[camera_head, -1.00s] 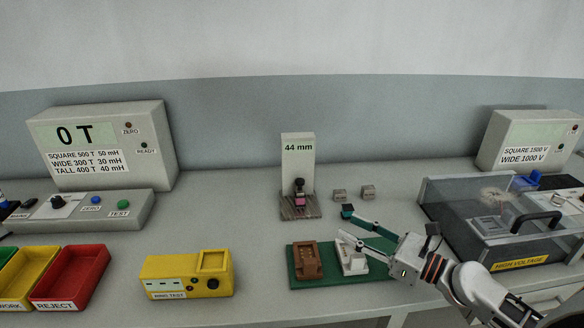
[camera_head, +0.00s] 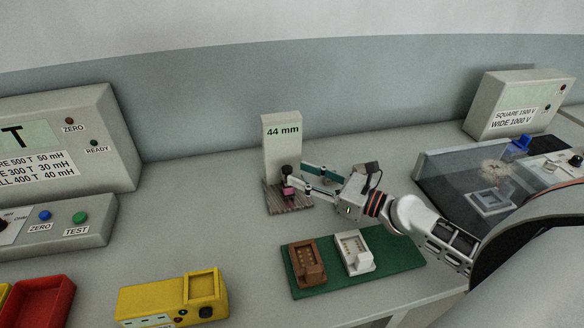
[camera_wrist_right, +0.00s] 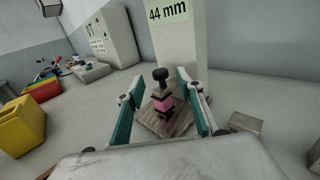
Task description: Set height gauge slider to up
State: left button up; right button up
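The height gauge (camera_head: 282,150) is a pale upright column reading 44 mm on a ridged metal base (camera_head: 274,202). Its black slider knob (camera_head: 287,170) sits low on the front, just above a pink piece (camera_head: 289,190) on the base. The wrist view also shows the knob (camera_wrist_right: 161,75) and the pink piece (camera_wrist_right: 164,103). My right gripper (camera_head: 297,174) is open at the gauge front. In the wrist view its teal fingers (camera_wrist_right: 160,100) stand either side of the pink piece and below the knob, with gaps visible. My left gripper is not in view.
A green board (camera_head: 375,280) with a brown fixture (camera_head: 306,265) and a white fixture (camera_head: 354,252) lies in front of the gauge. A yellow ring-test box (camera_head: 160,302) stands front left. A clear-walled high-voltage enclosure (camera_head: 450,170) is right. A small metal block (camera_wrist_right: 246,128) lies beside the gauge.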

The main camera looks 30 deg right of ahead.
aim_at(286, 173)
jog(key=shift+p+x, duration=0.4)
jog(key=shift+x, duration=1.45)
grip_shut()
